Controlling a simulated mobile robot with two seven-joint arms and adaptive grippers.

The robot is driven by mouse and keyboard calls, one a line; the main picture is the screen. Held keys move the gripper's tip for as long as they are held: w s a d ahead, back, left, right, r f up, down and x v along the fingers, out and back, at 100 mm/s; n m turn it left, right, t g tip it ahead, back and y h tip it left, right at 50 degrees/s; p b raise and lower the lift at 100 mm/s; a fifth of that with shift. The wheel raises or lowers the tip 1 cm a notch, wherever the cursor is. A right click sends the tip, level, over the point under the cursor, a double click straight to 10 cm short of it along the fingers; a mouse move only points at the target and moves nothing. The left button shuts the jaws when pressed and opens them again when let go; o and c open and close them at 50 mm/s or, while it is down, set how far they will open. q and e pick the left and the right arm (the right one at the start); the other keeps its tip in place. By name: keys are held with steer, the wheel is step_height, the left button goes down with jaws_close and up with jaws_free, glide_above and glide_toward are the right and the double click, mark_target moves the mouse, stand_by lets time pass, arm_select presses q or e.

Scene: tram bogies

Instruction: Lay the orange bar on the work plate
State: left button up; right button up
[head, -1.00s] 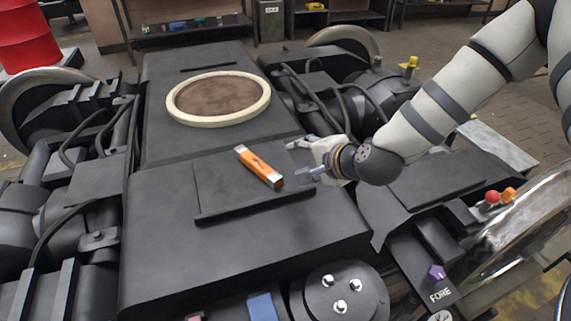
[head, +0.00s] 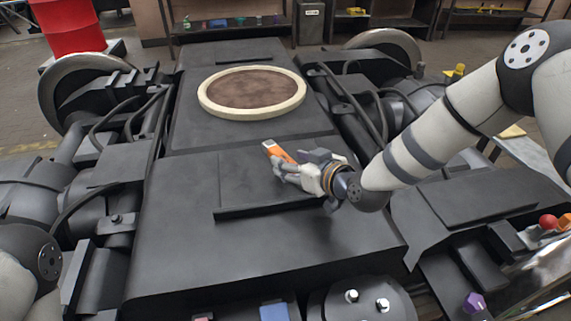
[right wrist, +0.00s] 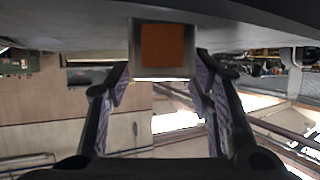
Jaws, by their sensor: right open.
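The orange bar (head: 274,149) with pale end sections lies on a dark, slightly raised plate (head: 240,196) with a lip along its near edge. I cannot tell whether this is the work plate. My right gripper (head: 287,166) is at the bar's near end and hides much of it in the head view. In the right wrist view the bar's end shows as an orange square (right wrist: 162,45) in a grey frame, between and slightly above the open fingertips (right wrist: 162,70). I cannot tell whether they touch it. My left gripper is out of view.
A cream ring (head: 252,112) with a brown centre lies behind the plate. Black hoses and wheels flank the dark deck. A blue block (head: 273,312) and a bolted round cap (head: 365,303) are at the near edge. The deck left of the plate is clear.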

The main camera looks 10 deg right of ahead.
steer(key=shift+x, duration=0.9)
jaws_close()
